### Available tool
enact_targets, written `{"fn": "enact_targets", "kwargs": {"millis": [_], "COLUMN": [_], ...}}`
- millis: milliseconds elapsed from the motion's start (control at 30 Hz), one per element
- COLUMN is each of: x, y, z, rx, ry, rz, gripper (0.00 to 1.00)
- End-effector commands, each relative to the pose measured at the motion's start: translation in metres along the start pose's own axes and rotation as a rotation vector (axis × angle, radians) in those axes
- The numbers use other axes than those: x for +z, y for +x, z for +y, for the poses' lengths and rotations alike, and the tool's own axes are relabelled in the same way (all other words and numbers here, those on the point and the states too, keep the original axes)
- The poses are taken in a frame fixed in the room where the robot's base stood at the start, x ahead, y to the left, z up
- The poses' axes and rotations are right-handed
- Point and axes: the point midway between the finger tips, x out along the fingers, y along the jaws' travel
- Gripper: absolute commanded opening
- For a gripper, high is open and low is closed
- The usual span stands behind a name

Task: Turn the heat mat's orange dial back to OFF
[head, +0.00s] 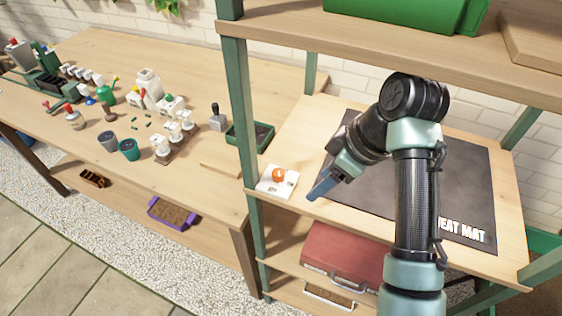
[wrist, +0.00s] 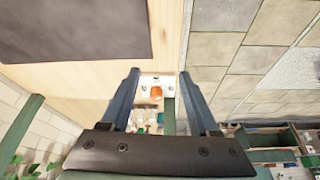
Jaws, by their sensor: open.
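The orange dial (head: 278,174) sits on a small white control box (head: 268,186) at the left front of the shelf board. The dark heat mat (head: 470,190) lies to its right, partly hidden behind my arm. My gripper (head: 312,196) is just right of the box, open and empty, pointing toward it. In the wrist view the orange dial (wrist: 156,92) shows between the two open fingers (wrist: 160,72), farther off, on the white box (wrist: 146,81). The gripper does not appear to touch the dial. The dial's pointer and markings are too small to read.
A green shelf post (head: 240,110) stands just left of the box. A dark green tray (head: 262,134) sits behind it. An upper shelf (head: 400,45) overhangs the mat. A red case (head: 345,250) lies on the shelf below. The long bench at left holds pots, bottles and tools.

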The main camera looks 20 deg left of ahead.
Motion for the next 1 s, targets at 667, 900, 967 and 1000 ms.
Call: {"fn": "enact_targets", "kwargs": {"millis": [667, 900, 967, 1000], "x": [-0.073, -0.073, -0.073, -0.073], "y": [0.058, 0.060, 0.060, 0.060], "z": [0.000, 0.000, 0.000, 0.000], "rx": [0.002, 0.003, 0.003, 0.003], "ry": [0.002, 0.001, 0.002, 0.002], "rz": [0.000, 0.000, 0.000, 0.000], "gripper": [0.62, 0.62, 0.58, 0.51]}}
